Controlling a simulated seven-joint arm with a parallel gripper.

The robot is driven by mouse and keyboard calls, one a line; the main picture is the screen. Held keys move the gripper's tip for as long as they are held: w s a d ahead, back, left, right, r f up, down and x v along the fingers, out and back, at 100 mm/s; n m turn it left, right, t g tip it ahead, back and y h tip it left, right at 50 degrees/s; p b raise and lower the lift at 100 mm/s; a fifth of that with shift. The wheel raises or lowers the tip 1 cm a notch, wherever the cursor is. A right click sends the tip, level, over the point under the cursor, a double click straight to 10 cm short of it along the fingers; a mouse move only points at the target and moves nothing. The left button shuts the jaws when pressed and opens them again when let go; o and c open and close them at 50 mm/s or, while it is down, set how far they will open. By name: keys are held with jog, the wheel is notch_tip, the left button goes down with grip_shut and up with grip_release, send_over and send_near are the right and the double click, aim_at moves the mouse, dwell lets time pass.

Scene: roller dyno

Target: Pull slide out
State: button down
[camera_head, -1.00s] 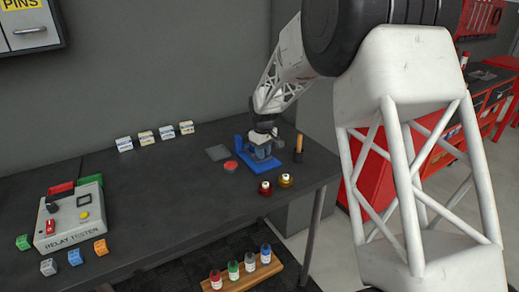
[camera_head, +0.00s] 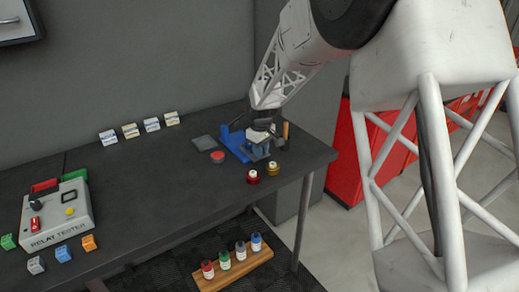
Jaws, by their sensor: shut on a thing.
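A blue fixture (camera_head: 232,143) with an upright left end stands near the right end of the dark table. My gripper (camera_head: 262,147) points down at the fixture's right side. It is shut on a pale grey and bluish piece (camera_head: 257,136), seemingly the slide. The piece sits right of the fixture's upright end. My gripper partly hides it, and I cannot tell if it still touches the fixture's base.
An orange-handled tool (camera_head: 286,130) stands close right of my gripper. A red disc (camera_head: 217,156), a grey plate (camera_head: 204,143), a red jar (camera_head: 252,176) and a yellow jar (camera_head: 272,168) are nearby. A relay tester (camera_head: 57,212) stands far left. The table middle is clear.

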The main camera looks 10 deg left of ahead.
jog(key=c, duration=1)
grip_release()
jog(key=shift+s, duration=0.1)
jog(key=shift+r, duration=0.1)
jog(key=shift+r, duration=3.8)
